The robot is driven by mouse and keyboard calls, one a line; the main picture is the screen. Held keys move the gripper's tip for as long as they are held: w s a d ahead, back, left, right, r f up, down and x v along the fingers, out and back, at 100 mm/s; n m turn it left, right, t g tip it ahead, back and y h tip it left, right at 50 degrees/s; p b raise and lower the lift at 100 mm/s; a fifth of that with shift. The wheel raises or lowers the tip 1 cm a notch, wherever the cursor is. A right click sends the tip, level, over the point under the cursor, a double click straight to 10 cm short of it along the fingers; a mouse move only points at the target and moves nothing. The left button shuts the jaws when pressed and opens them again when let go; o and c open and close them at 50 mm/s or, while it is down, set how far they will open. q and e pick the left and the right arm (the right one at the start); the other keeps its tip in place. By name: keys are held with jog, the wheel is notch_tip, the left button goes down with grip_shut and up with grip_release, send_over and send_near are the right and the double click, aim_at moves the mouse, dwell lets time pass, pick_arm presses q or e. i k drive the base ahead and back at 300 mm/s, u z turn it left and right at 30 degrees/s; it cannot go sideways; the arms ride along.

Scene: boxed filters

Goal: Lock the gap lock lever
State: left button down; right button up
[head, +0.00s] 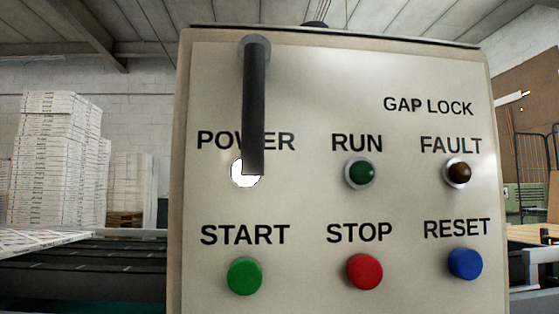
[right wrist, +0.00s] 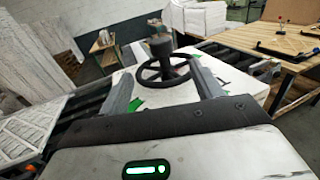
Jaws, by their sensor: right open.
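The dark lever (head: 254,110) hangs straight down from a round pivot at the top left of the beige control panel (head: 330,200) in the head view. It crosses the POWER label and overlaps the lit white lamp (head: 243,176). The GAP LOCK label (head: 428,105) is at the panel's upper right, apart from the lever. My right gripper (right wrist: 165,70) shows only in the right wrist view, open, with its two grey fingers spread. A black handwheel (right wrist: 151,77) shows beyond and between the fingers. The lever cannot be made out there. My left gripper is not in view.
The panel carries a green RUN lamp (head: 360,173), a dark FAULT lamp (head: 458,172), and green START (head: 244,276), red STOP (head: 365,272) and blue RESET (head: 465,264) buttons. A conveyor (head: 85,268) lies left. A wooden table (right wrist: 268,45) stands right in the wrist view.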

aim_at(254, 50)
jog(key=k, duration=1.5)
